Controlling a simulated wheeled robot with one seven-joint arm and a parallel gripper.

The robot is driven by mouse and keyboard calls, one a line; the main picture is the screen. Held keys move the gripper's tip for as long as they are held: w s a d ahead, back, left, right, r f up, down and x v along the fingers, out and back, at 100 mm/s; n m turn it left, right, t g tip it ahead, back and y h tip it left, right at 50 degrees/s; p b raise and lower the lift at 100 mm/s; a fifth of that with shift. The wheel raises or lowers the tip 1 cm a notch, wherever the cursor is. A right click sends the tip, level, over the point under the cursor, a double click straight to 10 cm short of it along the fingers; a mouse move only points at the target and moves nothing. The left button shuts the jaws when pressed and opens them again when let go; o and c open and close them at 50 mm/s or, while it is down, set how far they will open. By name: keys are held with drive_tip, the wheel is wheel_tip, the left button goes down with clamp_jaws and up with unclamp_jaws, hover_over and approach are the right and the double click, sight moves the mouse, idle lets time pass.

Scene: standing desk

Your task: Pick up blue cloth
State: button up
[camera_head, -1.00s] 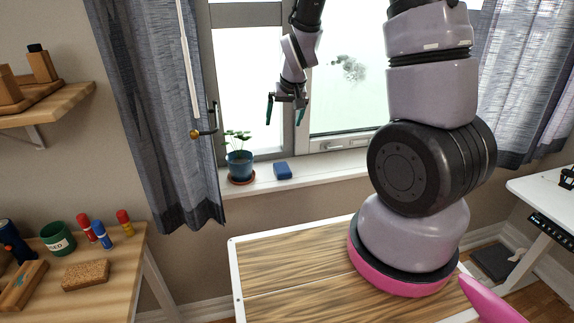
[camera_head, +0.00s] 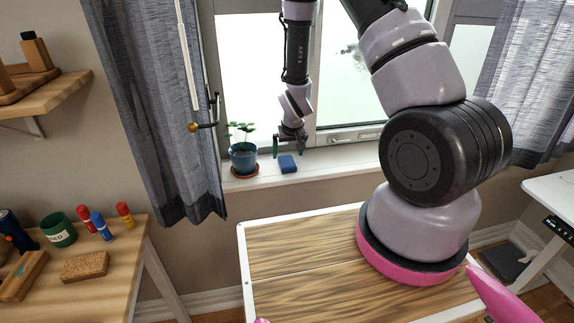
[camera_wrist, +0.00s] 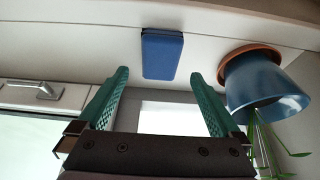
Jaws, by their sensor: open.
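The blue cloth (camera_head: 288,163) is a small, flat, folded block on the white window sill. It lies just right of the potted plant. It also shows in the wrist view (camera_wrist: 162,56), ahead of the fingertips and between their lines. My gripper (camera_head: 289,146) is open and empty, just above the cloth in the head view. In the wrist view my gripper (camera_wrist: 158,76) shows two green fingers spread wider than the cloth. I cannot tell the exact height gap between fingertips and cloth.
A blue flowerpot (camera_head: 244,158) with a green plant stands on a terracotta saucer (camera_head: 246,172), close left of the cloth. The window and its handle (camera_head: 341,138) are behind. The curtain (camera_head: 165,110) hangs at left. The sill (camera_head: 345,165) is clear to the right.

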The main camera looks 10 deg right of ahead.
sight(287, 161)
drive_tip(key=x, duration=0.4)
drive_tip(key=shift+s+f, duration=0.15)
drive_tip(key=shift+f, duration=0.05)
drive_tip(key=c, duration=1.4)
drive_tip(key=shift+o, duration=0.2)
drive_tip(key=shift+r, duration=0.15)
wheel_tip(287, 161, up, 10)
